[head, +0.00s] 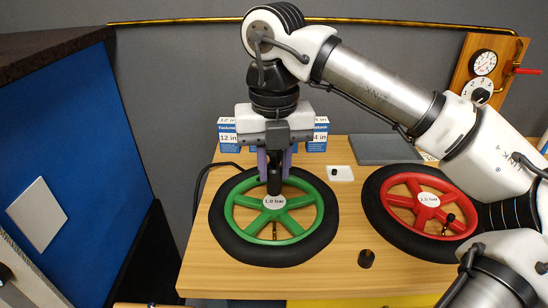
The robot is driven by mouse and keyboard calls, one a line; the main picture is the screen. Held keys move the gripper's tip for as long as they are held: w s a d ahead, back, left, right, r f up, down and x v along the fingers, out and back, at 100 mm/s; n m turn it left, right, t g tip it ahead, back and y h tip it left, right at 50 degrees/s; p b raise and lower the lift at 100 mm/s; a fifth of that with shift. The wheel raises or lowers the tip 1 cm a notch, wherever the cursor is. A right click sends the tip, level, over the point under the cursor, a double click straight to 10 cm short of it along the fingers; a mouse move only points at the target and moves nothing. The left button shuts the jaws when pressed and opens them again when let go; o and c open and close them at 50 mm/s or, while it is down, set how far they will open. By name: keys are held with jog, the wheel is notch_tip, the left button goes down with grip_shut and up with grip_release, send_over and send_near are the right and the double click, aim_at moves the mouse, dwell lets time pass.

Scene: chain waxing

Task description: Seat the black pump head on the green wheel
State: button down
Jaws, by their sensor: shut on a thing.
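The green wheel (235,217) lies flat on the wooden table, with a black tyre and a white "1.0 bar" label (274,202) at its hub. A thin valve stem (274,231) shows at its near side, inside the rim. My gripper (275,172) points down over the far part of the green wheel, its purple fingers shut on the black pump head (274,184). The pump head is upright, with its lower end just behind the hub label in the picture. I cannot tell whether it touches the wheel.
A red wheel (427,200) labelled "2.5 bar" lies at the right. A small dark cylinder (366,258) stands near the front. A white plate with a black knob (340,173), blue-and-white boxes (228,136) and a grey slab (388,149) are behind. A black hose (208,168) runs left.

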jog(key=b, duration=0.5)
send_over(274, 220)
jog(key=shift+f, duration=3.4)
jog(key=shift+f+b, duration=1.05)
jog(key=c, duration=1.1)
grip_release()
jog(key=shift+c, duration=0.2)
notch_tip(274, 220, up, 14)
jog(key=shift+f, duration=0.1)
